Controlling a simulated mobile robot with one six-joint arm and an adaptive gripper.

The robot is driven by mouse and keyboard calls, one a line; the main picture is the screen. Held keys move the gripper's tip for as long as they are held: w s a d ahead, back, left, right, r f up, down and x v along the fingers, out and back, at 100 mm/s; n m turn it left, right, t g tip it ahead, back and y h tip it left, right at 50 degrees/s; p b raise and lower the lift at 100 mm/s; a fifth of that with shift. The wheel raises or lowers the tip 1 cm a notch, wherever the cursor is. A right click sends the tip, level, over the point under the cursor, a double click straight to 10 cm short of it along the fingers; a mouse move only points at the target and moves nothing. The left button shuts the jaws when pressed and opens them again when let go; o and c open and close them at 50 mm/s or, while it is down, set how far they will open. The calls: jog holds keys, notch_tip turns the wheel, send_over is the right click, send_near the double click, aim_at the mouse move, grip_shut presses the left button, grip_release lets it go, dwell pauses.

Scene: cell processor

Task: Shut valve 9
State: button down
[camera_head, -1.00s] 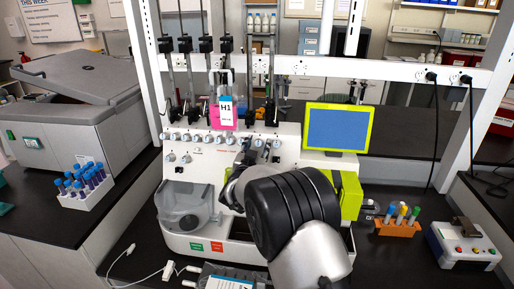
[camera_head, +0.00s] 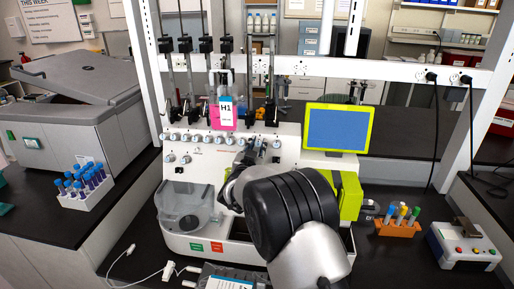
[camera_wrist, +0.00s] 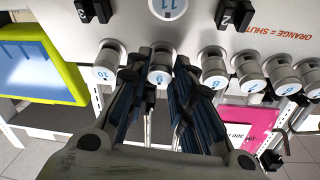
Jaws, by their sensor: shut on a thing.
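Valve 9 (camera_wrist: 160,78) is a white round knob in the row on the panel's front. In the wrist view it sits between the two dark fingers of my gripper (camera_wrist: 167,64), with valve 10 (camera_wrist: 107,63) to its left and valve 8 (camera_wrist: 214,70) to its right. My gripper is shut on valve 9, one finger on each side. In the head view my gripper (camera_head: 262,148) is at the right end of the knob row and hides the knob it holds. No orange mark shows on valve 9.
The cell processor (camera_head: 290,140) carries a green-framed screen (camera_head: 337,128) on the right and a pink bag (camera_head: 222,116) above the knobs. Printed words on the panel read "ORANGE = SHUT" (camera_wrist: 276,31). Neighbouring knobs stand close to my fingers.

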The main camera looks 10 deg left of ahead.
jog(key=shift+a+m, duration=0.1)
jog(key=shift+m, duration=0.2)
jog(key=m+h, duration=0.1)
jog(key=m, duration=0.1)
jog(key=m+g+h, duration=0.1)
jog(key=m, duration=0.1)
jog(key=shift+a+r+m+p, duration=0.1)
jog(key=shift+m+p, duration=0.25)
jog(key=shift+m, duration=0.05)
jog(key=m+p, duration=0.1)
jog(key=m, duration=0.1)
jog(key=m+g+h+p, duration=0.1)
jog(key=m, duration=0.2)
jog(key=shift+a+r+g+h+p, duration=0.15)
jog(key=shift+r+g+h+p, duration=0.05)
jog(key=shift+g+h+p, duration=0.1)
jog(key=m+g+p, duration=0.1)
jog(key=m+p, duration=0.1)
jog(key=m, duration=0.1)
jog(key=m+g+p, duration=0.1)
jog(key=m+p, duration=0.1)
jog(key=m, duration=0.1)
jog(key=shift+w+r+h+p, duration=0.15)
jog(key=shift+r+h+p, duration=0.05)
jog(key=shift+h+p, duration=0.1)
jog(key=shift+m+g+p, duration=0.9)
jog(key=shift+m+p, duration=0.55)
jog(key=shift+m, duration=0.35)
jog(key=shift+f, duration=0.1)
